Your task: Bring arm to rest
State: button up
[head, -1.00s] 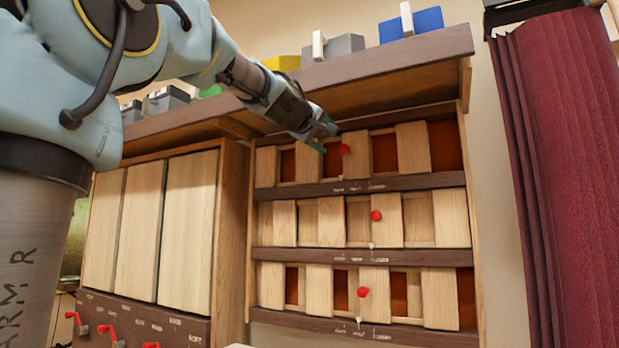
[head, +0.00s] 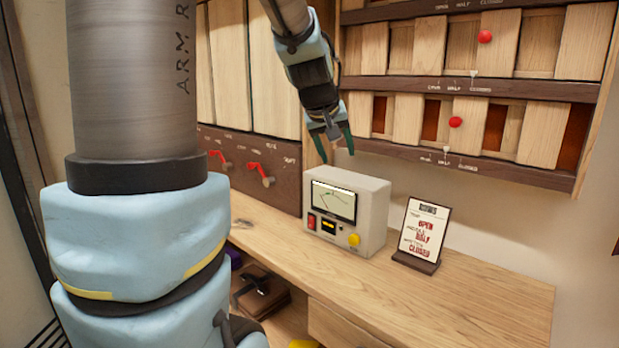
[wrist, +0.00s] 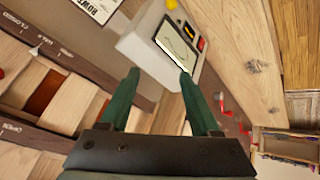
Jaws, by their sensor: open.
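My gripper (head: 337,146) hangs from my arm with its green fingers apart and pointing down, in front of the shutter cabinet (head: 600,160). Nothing is between the fingers. In the head view it is just above the top of the beige meter box (head: 348,210); I cannot tell if there is contact. In the wrist view the two fingers (wrist: 160,85) are spread and the meter box (wrist: 140,50) lies beyond their tips.
Red levers (head: 260,172) stick out from a dark panel at left. Red knobs (head: 456,122) protrude from the shutters. Bench space right of the sign is clear.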

jog(key=s+a+f+g+y, duration=0.1)
jog(key=s+a+f+g, duration=0.1)
jog(key=s+a+f, duration=0.4)
jog(key=s+a+f+m+g+y, duration=0.1)
jog(key=s+a+f+g+y, duration=0.1)
jog(key=s+a+f, duration=0.4)
jog(key=s+f+g, duration=0.1)
jog(key=s+f, duration=0.4)
jog(key=shift+s+a+f+m, duration=0.3)
jog(key=shift+a+f, duration=0.05)
jog(key=shift+f, duration=0.05)
